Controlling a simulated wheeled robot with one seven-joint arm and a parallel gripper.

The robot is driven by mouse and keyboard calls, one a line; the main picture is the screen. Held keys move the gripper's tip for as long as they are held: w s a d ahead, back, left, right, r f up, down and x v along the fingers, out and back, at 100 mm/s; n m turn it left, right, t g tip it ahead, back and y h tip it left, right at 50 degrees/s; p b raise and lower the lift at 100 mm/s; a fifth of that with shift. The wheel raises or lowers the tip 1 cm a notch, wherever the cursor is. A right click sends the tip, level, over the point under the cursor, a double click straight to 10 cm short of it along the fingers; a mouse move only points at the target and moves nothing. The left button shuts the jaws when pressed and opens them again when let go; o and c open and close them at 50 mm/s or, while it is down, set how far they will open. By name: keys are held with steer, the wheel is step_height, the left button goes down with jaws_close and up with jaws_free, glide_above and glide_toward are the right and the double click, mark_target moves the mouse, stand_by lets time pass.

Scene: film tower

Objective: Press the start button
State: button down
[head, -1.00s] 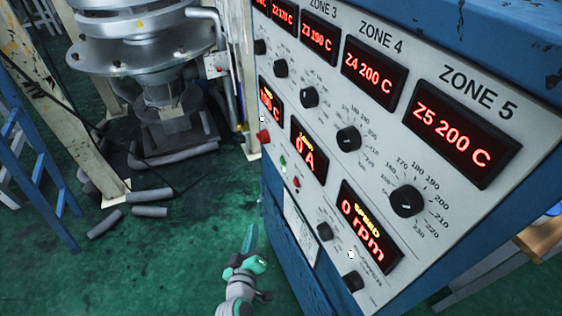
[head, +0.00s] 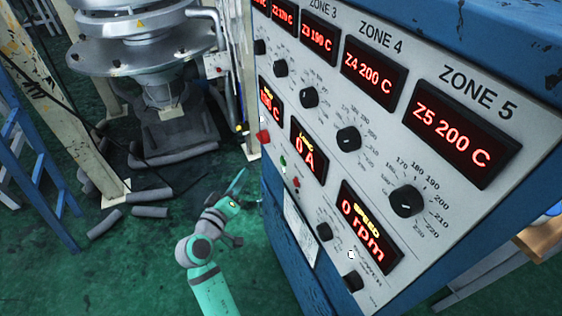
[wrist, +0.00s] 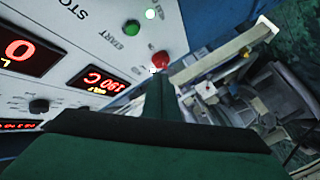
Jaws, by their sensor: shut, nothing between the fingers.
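The control panel (head: 330,205) fills the right of the head view. The small green button (head: 283,161) sits on it below the 0 A display. In the wrist view a round button (wrist: 132,27) sits beside the word START. A red mushroom button (head: 263,136) is close by, and it also shows in the wrist view (wrist: 160,58). My gripper (head: 239,179) is shut and empty, in front of the panel and left of the green button in the head view. In the wrist view its fingers (wrist: 158,85) point toward the red mushroom button, with no contact visible.
A small red button (head: 296,183) lies below the green one. Black knobs (head: 348,139) and lit displays (head: 375,73) cover the panel. A metal machine (head: 145,50) and a cream post (head: 85,100) stand at the left.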

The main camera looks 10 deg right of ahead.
mark_target(283, 161)
steer(key=w+d, duration=0.2)
steer(key=d, duration=0.6)
steer(key=shift+w+d, duration=0.2)
steer(key=shift+w, duration=0.15)
steer(key=shift+w+d, duration=0.1)
stand_by(1.8)
steer(key=shift+d, duration=0.3)
steer(key=shift+w+d, duration=0.2)
steer(key=shift+d, duration=0.15)
stand_by(0.6)
steer(key=shift+s+a, duration=0.45)
stand_by(0.3)
